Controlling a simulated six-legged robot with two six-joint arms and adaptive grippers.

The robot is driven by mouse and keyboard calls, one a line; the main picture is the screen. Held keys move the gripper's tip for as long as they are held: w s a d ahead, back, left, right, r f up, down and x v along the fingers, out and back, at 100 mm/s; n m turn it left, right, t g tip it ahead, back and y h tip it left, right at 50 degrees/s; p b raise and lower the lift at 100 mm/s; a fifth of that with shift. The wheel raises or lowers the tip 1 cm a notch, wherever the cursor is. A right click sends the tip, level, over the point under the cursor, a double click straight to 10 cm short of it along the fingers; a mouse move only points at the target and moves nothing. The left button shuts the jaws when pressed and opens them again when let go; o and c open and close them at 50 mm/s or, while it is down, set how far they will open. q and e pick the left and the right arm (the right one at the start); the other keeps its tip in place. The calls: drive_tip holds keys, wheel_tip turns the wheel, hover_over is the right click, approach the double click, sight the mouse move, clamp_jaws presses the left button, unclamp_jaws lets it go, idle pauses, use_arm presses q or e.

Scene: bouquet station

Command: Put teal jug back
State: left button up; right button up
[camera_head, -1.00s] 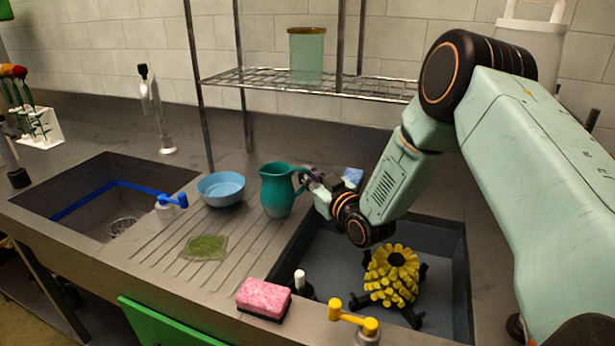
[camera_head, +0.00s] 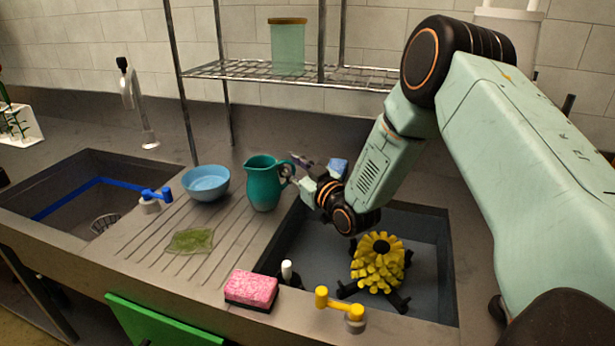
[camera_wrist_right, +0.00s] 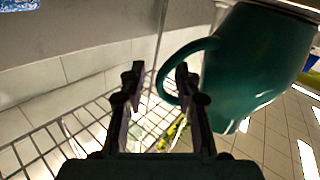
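The teal jug (camera_head: 263,184) stands upright on the ribbed drainboard (camera_head: 222,224) between the two sinks, its handle towards the right. My right gripper (camera_head: 301,171) is at the handle side of the jug, with its fingers apart. In the right wrist view, the jug (camera_wrist_right: 255,65) fills the upper right. The outer bend of its handle shows between the spread fingers of my right gripper (camera_wrist_right: 157,78), partly behind the right finger. The fingers do not look closed on the handle; contact is unclear. My left gripper is out of view.
A blue bowl (camera_head: 206,184) stands left of the jug, and a green cloth (camera_head: 190,241) lies in front. A wire shelf (camera_head: 250,71) holds a glass canister (camera_head: 288,48). A pink sponge (camera_head: 251,287) and yellow tap (camera_head: 340,305) line the front edge. A yellow brush-like object (camera_head: 380,265) sits in the right sink.

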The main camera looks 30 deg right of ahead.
drive_tip(key=s+d+p, duration=0.1)
drive_tip(key=s+p, duration=0.1)
drive_tip(key=s, duration=1)
idle(0.3)
